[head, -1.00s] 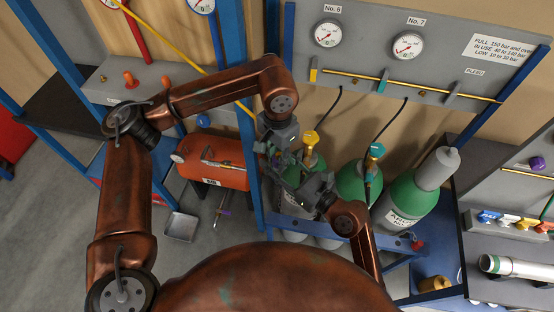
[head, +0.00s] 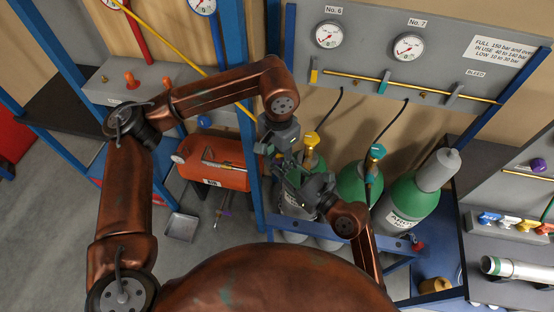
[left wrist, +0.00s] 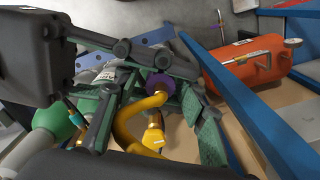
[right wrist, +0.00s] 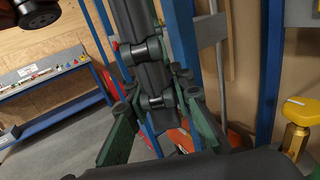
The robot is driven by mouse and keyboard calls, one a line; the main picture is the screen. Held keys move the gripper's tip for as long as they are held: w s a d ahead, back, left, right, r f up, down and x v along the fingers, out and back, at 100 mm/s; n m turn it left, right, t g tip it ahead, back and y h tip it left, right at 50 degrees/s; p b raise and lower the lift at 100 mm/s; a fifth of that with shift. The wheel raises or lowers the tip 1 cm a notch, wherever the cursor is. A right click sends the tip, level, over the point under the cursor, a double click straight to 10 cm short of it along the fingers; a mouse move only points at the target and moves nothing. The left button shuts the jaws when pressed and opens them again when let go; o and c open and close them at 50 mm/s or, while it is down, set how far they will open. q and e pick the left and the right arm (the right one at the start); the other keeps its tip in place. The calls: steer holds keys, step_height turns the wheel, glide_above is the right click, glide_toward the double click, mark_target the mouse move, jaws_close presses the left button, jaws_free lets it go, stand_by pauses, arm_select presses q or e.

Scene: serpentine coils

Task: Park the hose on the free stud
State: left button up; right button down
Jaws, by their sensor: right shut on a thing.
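The yellow hose (left wrist: 124,132) curves between the grippers in the left wrist view, with a purple fitting (left wrist: 160,84) at its upper end. My left gripper (head: 282,160) points down over the cylinders, its green fingers apart on either side of the hose in the left wrist view (left wrist: 155,90). My right gripper (head: 294,178) meets it from below right and is shut on the hose. In the right wrist view, black links of the left gripper stand between the right fingers (right wrist: 160,108) and hide the grip. I cannot make out the free stud.
Green gas cylinders (head: 410,200) with valve knobs stand just right of the grippers. A grey gauge panel (head: 455,65) rises behind. A blue upright (head: 253,185) is close on the left, with an orange tank (head: 220,172) beyond it. Open floor lies at left.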

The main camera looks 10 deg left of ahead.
arm_select(q)
steer(key=shift+w+r, duration=0.15)
steer(key=shift+w, duration=0.05)
arm_select(e)
steer(key=shift+s+a, duration=0.2)
steer(key=shift+s, duration=0.05)
